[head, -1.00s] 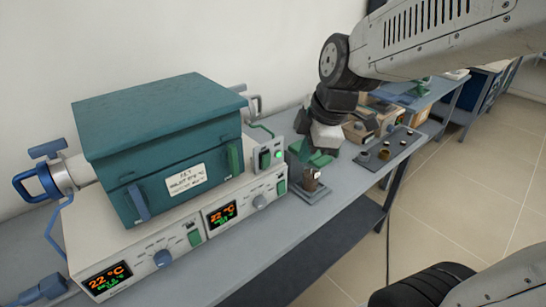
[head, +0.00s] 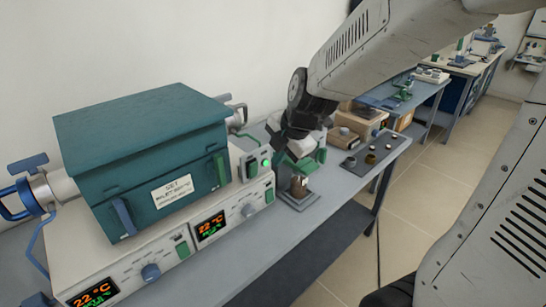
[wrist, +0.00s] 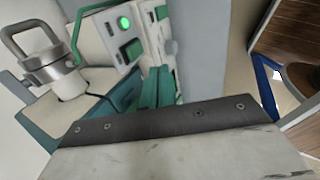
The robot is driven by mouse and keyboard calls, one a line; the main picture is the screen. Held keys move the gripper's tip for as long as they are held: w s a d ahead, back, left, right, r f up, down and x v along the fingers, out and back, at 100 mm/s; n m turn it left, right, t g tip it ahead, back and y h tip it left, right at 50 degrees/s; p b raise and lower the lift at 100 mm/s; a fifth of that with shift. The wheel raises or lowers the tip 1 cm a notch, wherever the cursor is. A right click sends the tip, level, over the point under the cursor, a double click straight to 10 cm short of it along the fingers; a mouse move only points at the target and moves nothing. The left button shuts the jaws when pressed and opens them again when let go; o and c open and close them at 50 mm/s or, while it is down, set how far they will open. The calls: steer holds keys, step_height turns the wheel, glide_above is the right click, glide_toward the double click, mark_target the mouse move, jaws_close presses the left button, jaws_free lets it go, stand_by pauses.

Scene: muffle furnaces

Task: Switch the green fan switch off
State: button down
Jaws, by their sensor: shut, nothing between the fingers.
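The green fan switch (head: 251,168) is a green rocker on a small pale box at the right end of the furnace unit. A green lamp (head: 266,162) glows beside it. In the wrist view the switch (wrist: 133,49) shows at upper centre, with the lit lamp (wrist: 124,23) just above it. My gripper (head: 297,162) is right of the switch box in the head view, apart from it. Its green fingers (wrist: 157,88) show in the wrist view below and right of the switch. They are shut and empty. Whether the rocker is tilted is too small to tell.
The teal furnace (head: 150,150) stands on pale control units with lit displays (head: 211,226). Below my gripper, a brown cup (head: 299,187) stands on a dark plate. A tray (head: 375,158) with small vessels lies farther right. The bench front is clear.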

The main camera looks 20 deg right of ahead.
mark_target(253, 170)
steer(key=w+a+f, duration=0.2)
steer(key=w+f, duration=0.4)
steer(key=w, duration=0.1)
steer(key=shift+a+f, duration=0.15)
steer(key=shift+f, duration=0.2)
